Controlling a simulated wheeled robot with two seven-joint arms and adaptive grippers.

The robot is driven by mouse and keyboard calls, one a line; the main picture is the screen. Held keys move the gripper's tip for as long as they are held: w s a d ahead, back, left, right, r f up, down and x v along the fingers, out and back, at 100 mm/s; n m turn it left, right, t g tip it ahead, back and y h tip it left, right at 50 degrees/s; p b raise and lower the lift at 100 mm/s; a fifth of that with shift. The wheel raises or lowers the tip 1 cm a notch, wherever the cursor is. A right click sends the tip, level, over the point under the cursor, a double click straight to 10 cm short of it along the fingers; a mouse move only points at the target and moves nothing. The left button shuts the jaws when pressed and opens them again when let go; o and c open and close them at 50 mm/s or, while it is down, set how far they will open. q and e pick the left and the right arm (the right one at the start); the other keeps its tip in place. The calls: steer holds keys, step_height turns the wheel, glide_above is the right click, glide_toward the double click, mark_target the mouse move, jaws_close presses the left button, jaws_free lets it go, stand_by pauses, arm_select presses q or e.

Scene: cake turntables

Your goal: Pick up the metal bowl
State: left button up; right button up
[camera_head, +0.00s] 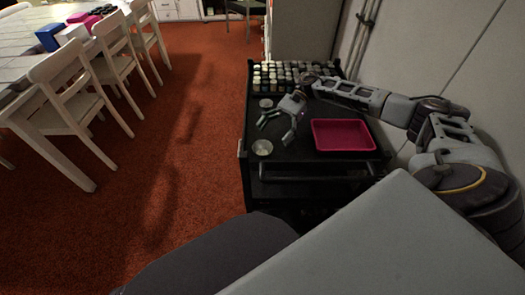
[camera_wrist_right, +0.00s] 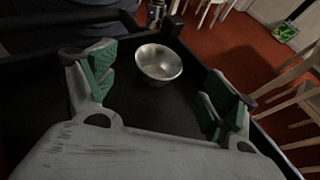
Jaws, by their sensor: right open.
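A small round metal bowl (camera_head: 262,148) sits on the near left part of the black cart top (camera_head: 285,160) in the head view. A second small round metallic item (camera_head: 266,103) lies farther back on the cart. My right gripper (camera_head: 275,128) is open over the cart, just beyond the bowl. In the right wrist view the metal bowl (camera_wrist_right: 158,63) is upright and empty, ahead of the gripper and between the lines of its spread green-padded fingers (camera_wrist_right: 160,90). The fingers do not touch it. My left gripper is not in view.
A pink tray (camera_head: 343,135) stands on the cart right of the gripper. Several small jars (camera_head: 290,72) fill the cart's back. A handle bar (camera_head: 315,178) runs along the near edge. White chairs (camera_head: 75,100) and a table stand at left on orange carpet.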

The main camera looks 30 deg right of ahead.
mark_target(258, 155)
steer(key=shift+x, duration=2.55)
steer(key=shift+s, duration=0.1)
steer(key=c, duration=1.2)
